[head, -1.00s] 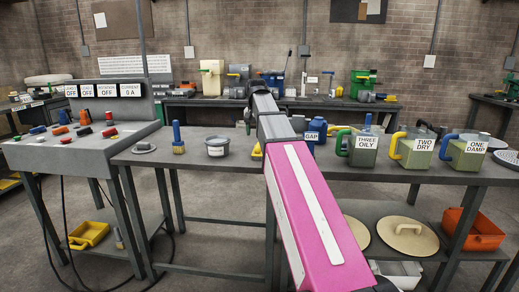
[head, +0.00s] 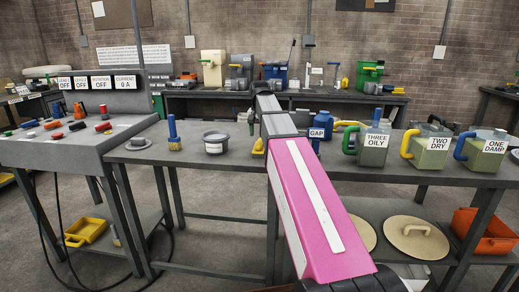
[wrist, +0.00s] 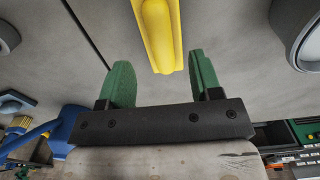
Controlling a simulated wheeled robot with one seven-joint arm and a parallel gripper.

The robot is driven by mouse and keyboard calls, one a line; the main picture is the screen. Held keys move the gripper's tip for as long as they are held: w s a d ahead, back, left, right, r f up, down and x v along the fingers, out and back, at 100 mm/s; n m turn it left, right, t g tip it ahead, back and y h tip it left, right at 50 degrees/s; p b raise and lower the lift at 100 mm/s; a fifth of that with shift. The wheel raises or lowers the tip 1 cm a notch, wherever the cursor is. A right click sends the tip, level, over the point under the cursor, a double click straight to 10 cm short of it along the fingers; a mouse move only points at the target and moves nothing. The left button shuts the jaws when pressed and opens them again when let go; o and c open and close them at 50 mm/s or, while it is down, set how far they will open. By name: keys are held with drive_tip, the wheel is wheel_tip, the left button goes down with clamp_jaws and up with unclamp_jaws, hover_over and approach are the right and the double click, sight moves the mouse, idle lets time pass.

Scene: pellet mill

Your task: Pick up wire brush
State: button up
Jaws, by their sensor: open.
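A yellow, long and narrow, ridged thing (wrist: 162,38) lies on the grey bench top in the wrist view, ahead of and between my fingertips; I cannot tell if it is the wire brush. A small yellow part (head: 258,146) shows in the head view beside my arm, which hides the rest. My gripper (wrist: 160,62) is open, its two green fingers apart with nothing held. A blue-handled brush with yellowish bristles (head: 173,136) stands upright on the bench to the left in the head view.
A grey labelled pot (head: 216,142) stands left of my arm. Labelled jugs, THREE OILY (head: 372,152), TWO DRY (head: 428,150) and ONE DAMP (head: 482,153), stand on the right. A control panel (head: 75,150) is at the left. Bare bench lies between brush and pot.

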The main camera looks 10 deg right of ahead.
sight(259, 141)
drive_tip(key=shift+w+f, duration=0.1)
drive_tip(key=shift+f, duration=2.5)
drive_tip(key=c, duration=0.6)
drive_tip(key=shift+r, duration=0.1)
drive_tip(key=shift+r, duration=0.4)
wheel_tip(259, 141, up, 4)
drive_tip(key=shift+a+f, duration=0.1)
drive_tip(key=shift+f, duration=0.1)
drive_tip(key=s+a+r, duration=0.1)
drive_tip(key=s+r, duration=0.1)
drive_tip(key=s, duration=0.1)
drive_tip(key=s+a+r, duration=0.1)
drive_tip(key=s+r, duration=0.1)
drive_tip(key=s, duration=0.2)
drive_tip(key=s+a+r, duration=0.1)
drive_tip(key=s+r, duration=0.1)
drive_tip(key=s, duration=0.2)
drive_tip(key=shift+s+r, duration=0.15)
drive_tip(key=shift+r, duration=0.1)
